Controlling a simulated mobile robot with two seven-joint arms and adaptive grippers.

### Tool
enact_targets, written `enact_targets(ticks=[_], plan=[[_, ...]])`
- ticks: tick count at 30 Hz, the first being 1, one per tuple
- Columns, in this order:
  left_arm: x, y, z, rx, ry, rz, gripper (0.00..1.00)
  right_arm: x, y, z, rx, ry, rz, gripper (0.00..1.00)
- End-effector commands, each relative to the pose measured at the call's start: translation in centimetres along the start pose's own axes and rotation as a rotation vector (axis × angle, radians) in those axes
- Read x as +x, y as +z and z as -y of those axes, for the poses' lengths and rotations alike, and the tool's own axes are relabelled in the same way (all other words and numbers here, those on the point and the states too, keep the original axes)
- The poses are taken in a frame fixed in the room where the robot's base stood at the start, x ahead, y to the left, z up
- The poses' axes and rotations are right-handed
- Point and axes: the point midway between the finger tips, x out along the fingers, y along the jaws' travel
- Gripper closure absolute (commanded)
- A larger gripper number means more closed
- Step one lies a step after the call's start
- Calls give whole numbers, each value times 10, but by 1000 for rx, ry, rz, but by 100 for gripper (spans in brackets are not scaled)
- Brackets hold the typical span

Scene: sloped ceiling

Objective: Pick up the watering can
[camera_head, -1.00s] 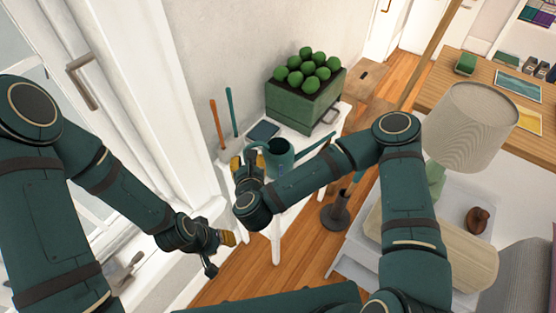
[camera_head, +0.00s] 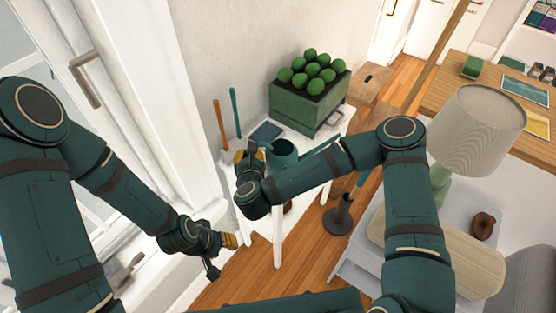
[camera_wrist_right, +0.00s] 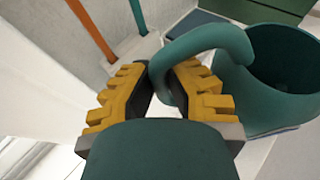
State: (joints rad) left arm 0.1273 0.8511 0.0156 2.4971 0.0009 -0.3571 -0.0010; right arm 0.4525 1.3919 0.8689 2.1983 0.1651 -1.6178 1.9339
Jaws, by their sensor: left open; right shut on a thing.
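The dark green watering can (camera_head: 284,153) is on or just above the white table, partly hidden by my right arm and gripper. In the right wrist view, the watering can (camera_wrist_right: 275,75) shows its open top at the right, and its curved handle runs between my fingers. My right gripper (camera_head: 248,157) is shut on that handle; its yellow fingers (camera_wrist_right: 160,98) lie on both sides of it. I cannot tell whether the can's base touches the table. My left gripper (camera_head: 230,241) is open and empty, low at the left, away from the can.
The white table (camera_head: 262,222) also bears a green planter (camera_head: 305,112) with round green plants. Two long-handled tools, one orange (camera_head: 219,124) and one teal (camera_head: 235,112), stand by the wall. A lamp (camera_head: 475,130) stands at the right. Wooden floor shows below the table.

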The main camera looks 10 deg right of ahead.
Motion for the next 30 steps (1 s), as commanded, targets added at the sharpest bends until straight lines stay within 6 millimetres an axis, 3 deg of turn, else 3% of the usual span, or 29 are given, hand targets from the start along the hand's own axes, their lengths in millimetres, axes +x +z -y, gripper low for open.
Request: enact_targets(ticks=[8,21,30], plan=[[-5,0,-2,0,0,2,62,-4,12,0,1,-1,0,100],[-26,2,-10,-2,1,13,62,-30,82,0,0,-1,2,100],[-29,3,-11,-2,1,15,62,-34,95,0,-1,-1,0,100]])
